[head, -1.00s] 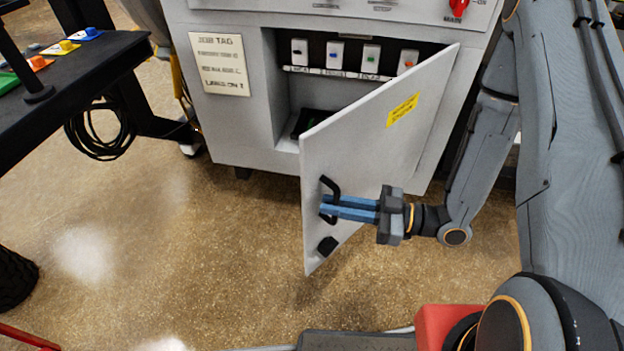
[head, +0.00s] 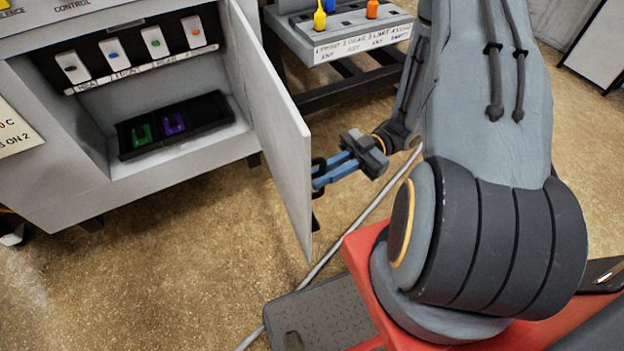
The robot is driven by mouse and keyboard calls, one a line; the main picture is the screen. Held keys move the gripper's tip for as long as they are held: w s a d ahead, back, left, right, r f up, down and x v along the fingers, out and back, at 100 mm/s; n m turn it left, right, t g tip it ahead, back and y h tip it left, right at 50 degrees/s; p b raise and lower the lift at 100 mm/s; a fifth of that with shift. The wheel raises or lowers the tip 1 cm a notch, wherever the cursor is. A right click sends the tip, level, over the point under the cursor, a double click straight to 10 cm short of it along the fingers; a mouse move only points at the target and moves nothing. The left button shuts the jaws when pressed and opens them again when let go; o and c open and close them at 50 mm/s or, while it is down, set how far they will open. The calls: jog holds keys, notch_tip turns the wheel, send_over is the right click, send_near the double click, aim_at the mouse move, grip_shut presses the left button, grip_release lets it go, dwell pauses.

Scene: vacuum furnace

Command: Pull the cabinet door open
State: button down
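The grey cabinet door (head: 272,125) stands wide open, hinged on the right side of the cabinet opening, and shows nearly edge-on. Its black handle (head: 318,166) is on the outer face near the free edge, partly hidden by the fingers. My gripper (head: 322,176) reaches in from the right; its two blue fingers lie close together around the handle bar. The cabinet (head: 65,190) is open to view: a row of switches (head: 112,48) with coloured dots above, and a black tray (head: 208,108) with a green and a purple piece on the shelf.
A grey bench (head: 300,45) with yellow, blue and orange pieces stands behind the door to the right. A pale cable (head: 345,235) crosses the floor beside my red base. The floor in front of the cabinet is clear.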

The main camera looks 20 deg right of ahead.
jog(key=shift+d, duration=0.35)
jog(key=c, duration=2)
grip_release()
jog(key=shift+c, duration=0.2)
jog(key=shift+w+d, duration=0.1)
jog(key=b+v, duration=0.2)
jog(key=v, duration=0.5)
jog(key=shift+d, duration=0.35)
